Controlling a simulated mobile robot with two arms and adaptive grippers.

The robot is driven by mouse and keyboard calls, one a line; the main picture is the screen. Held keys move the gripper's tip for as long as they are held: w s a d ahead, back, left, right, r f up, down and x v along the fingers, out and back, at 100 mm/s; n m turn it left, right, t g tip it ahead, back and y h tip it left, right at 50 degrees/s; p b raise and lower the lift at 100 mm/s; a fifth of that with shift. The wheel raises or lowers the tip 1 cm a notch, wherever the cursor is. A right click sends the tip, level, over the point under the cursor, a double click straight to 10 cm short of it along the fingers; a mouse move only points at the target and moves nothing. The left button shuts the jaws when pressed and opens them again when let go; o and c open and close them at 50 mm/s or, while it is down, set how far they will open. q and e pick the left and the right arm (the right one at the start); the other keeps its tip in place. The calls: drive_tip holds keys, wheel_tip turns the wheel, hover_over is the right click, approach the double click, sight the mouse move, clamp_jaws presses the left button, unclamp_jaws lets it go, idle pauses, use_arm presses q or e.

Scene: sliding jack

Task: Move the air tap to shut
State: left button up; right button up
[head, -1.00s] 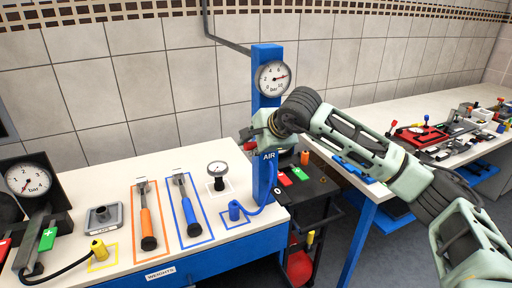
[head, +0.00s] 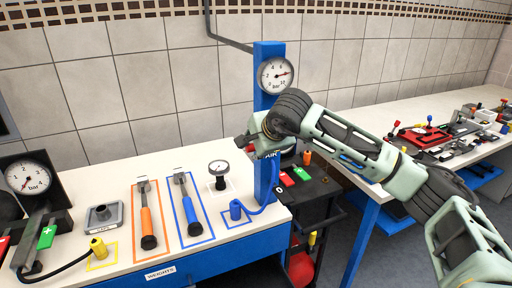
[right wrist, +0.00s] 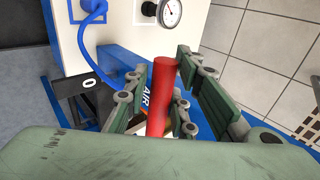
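The air tap shows in the right wrist view as a red handle (right wrist: 163,90) in front of the blue post, beside the white AIR lettering. My right gripper (right wrist: 161,66) has its fingers apart on either side of this handle; the right finger looks closer to it. In the head view my right gripper (head: 250,139) is in front of the blue post (head: 267,104), below the round bar gauge (head: 276,75), and hides the tap and part of the AIR label. The gauge needle points to the right, toward the high numbers. My left gripper is out of view.
A blue hose (head: 266,208) runs from the post's foot to a blue fitting (head: 236,210) on the white bench (head: 110,178). A black cart (head: 312,195) stands to the right.

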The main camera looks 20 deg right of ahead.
drive_tip(key=shift+r, duration=0.15)
drive_tip(key=v, duration=1.1)
drive_tip(key=shift+s+r, duration=0.2)
drive_tip(key=shift+s, duration=0.1)
